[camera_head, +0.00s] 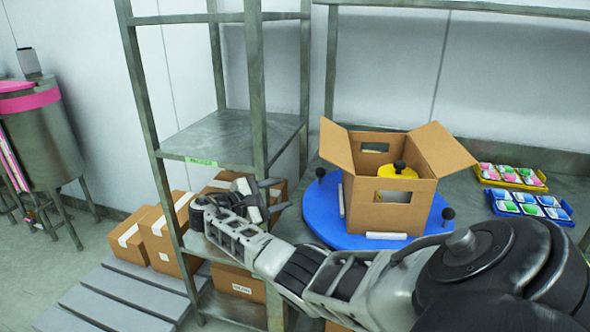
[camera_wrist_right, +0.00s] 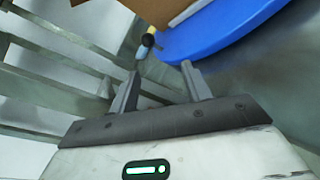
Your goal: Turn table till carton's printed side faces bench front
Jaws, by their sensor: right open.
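The open brown carton (camera_head: 385,205) stands upright on the round blue turntable (camera_head: 320,213), its flaps spread. The sides I see have handle cut-outs and no clear print; its other sides are hidden. Black knobs stand on the turntable's rim: a left one (camera_head: 320,173) and a right one (camera_head: 448,214). My right gripper (camera_head: 276,196) is open and empty, left of the turntable and apart from it. My left gripper is not in view.
A yellow object with a black knob (camera_head: 399,168) shows inside the carton. Trays with coloured packs, one yellow (camera_head: 510,178) and one blue (camera_head: 530,205), lie right of the turntable. A metal shelf post (camera_head: 256,90) stands close behind my right gripper. Cartons (camera_head: 165,240) stand lower left.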

